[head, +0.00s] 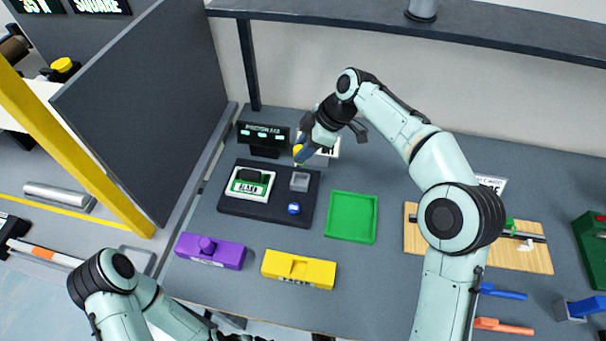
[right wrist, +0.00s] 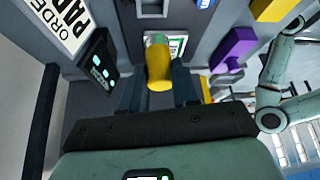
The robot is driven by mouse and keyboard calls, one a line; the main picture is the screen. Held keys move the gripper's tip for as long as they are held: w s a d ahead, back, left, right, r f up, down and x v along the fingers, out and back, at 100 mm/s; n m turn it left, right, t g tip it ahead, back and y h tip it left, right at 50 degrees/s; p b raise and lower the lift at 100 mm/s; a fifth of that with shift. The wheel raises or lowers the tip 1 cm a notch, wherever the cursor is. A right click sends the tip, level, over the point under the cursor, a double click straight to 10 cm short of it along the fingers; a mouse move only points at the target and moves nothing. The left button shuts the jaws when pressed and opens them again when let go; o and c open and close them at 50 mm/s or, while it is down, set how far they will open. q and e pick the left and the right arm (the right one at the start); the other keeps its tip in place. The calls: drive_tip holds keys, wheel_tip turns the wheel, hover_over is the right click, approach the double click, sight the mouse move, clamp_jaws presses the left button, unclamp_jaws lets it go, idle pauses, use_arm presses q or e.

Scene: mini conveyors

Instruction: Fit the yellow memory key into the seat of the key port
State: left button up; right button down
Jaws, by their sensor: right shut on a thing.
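The yellow memory key (head: 298,153) is held in my right gripper (head: 303,150) at the back of the work table, above and behind the dark board. The right wrist view shows the key (right wrist: 159,70) between the two fingers of the gripper (right wrist: 158,88), which is shut on it. The key port appears to be the small grey box (head: 299,181) on the dark board; the key is apart from it. A grey square at the top of the right wrist view (right wrist: 152,8) looks like the same port. My left gripper is out of view below the lower edge.
The board (head: 265,210) also carries a green-and-white labelled unit (head: 250,184) and a blue button (head: 293,209). A black display (head: 263,136) stands behind it. A green tray (head: 351,217) is to the right; purple (head: 210,251) and yellow (head: 298,269) blocks lie in front.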

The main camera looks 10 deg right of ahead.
wheel_tip(320, 180, down, 9)
drive_tip(key=shift+w+f+b, duration=0.1)
drive_tip(key=shift+b, duration=0.35)
drive_tip(key=c, duration=0.8)
unclamp_jaws()
